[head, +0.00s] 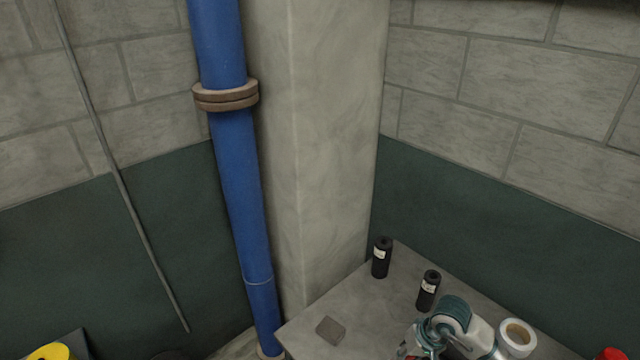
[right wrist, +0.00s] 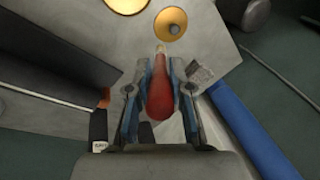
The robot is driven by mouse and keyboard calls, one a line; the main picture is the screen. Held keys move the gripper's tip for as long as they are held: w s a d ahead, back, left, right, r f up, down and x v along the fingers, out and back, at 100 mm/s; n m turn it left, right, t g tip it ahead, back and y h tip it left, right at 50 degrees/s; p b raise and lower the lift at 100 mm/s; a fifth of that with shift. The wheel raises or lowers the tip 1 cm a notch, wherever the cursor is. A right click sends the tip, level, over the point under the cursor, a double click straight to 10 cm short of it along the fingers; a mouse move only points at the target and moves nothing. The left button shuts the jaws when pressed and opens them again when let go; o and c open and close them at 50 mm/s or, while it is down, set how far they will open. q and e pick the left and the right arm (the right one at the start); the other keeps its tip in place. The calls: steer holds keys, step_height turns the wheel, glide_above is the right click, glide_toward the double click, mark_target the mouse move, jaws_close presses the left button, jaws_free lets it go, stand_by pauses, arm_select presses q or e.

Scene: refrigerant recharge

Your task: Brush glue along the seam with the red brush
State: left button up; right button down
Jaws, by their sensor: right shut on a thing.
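The red brush (right wrist: 160,100) is in my right gripper (right wrist: 160,76) in the right wrist view. The fingers are shut around its red handle, and its narrow pale end points to the top of the picture. In the head view, my right arm (head: 452,318) is low at the bottom, over the table, with its fingertips mostly cut off. The blue pipe (head: 240,190) stands upright left of the column; a thin light ring (head: 258,281) goes around its lower part. The pipe also shows in the right wrist view (right wrist: 252,130). My left gripper is out of view.
The grey table (head: 345,300) holds two black bottles (head: 381,258) (head: 428,291), a grey square (head: 330,330) and a tape roll (head: 516,337). A brown flange (head: 226,97) circles the pipe. A thin rod (head: 120,180) leans at left. Round yellow things (right wrist: 170,23) show in the wrist view.

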steer(key=w+a+f, duration=0.2)
steer(key=w+a, duration=0.1)
steer(key=w, duration=0.2)
steer(key=w+d+r+m+t+h+p, duration=0.35)
steer(key=d+r+m, duration=0.65)
steer(key=d+r, duration=0.4)
arm_select(q)
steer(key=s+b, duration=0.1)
steer(key=b, duration=0.3)
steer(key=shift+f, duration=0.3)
arm_select(e)
steer(key=shift+t, duration=0.35)
steer(key=f, duration=0.5)
steer(key=shift+w+d+f, duration=0.1)
steer(key=shift+d+f, duration=0.05)
steer(key=shift+d, duration=0.1)
